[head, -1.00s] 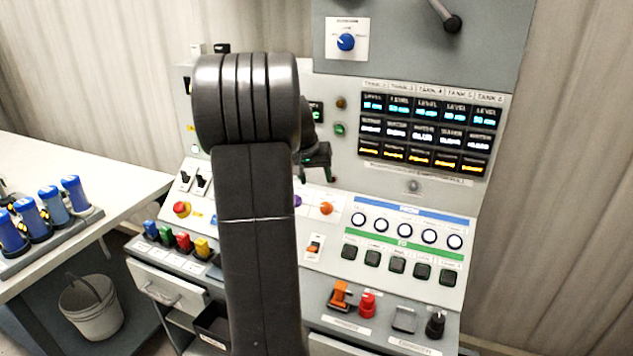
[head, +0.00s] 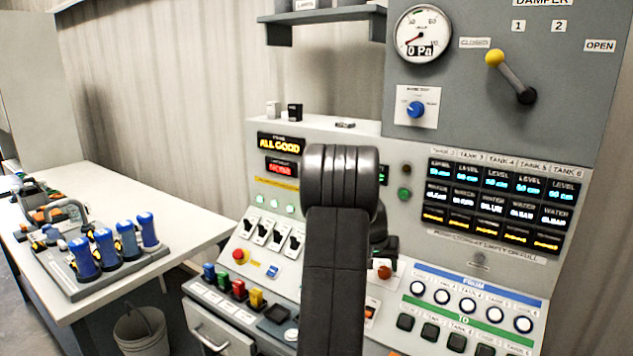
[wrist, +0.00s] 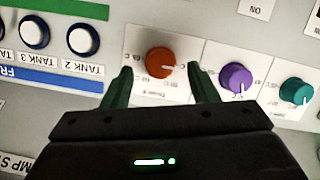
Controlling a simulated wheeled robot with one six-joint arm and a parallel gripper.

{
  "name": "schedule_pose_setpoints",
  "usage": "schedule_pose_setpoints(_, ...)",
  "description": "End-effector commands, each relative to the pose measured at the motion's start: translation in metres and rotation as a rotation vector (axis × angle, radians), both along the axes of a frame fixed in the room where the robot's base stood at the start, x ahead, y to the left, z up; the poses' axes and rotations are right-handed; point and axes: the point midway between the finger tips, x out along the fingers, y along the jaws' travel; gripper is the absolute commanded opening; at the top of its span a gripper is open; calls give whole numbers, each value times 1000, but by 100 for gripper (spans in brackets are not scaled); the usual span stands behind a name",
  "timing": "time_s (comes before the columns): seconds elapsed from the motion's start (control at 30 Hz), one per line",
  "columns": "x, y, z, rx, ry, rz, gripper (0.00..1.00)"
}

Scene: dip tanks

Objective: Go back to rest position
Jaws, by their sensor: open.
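My gripper shows in the wrist view (wrist: 160,90) with its two green fingers apart and nothing between them but the panel behind. Its fingertips are near an orange knob (wrist: 160,62), one on each side of it in the picture; I cannot tell the exact gap to the panel. A purple knob (wrist: 236,78) and a teal knob (wrist: 295,92) lie to the right there. In the head view my dark arm stands upright in front of the control panel (head: 400,157) and hides most of the gripper. The orange knob (head: 384,271) shows just right of my arm.
A yellow-tipped damper lever (head: 495,58) and a gauge (head: 423,33) sit on the upper panel. A shelf (head: 330,17) juts out above. At left, a white table (head: 180,215) carries blue-handled tools (head: 105,245). A bucket (head: 142,330) stands below it.

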Motion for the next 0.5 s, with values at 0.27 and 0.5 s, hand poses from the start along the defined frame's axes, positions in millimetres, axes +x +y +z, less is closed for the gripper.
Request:
schedule_pose_setpoints(0.27, 8, -6, -21, 0, -1, 0, 54)
schedule_pose_setpoints(0.5, 8, -7, -23, 3, -3, -5, 54)
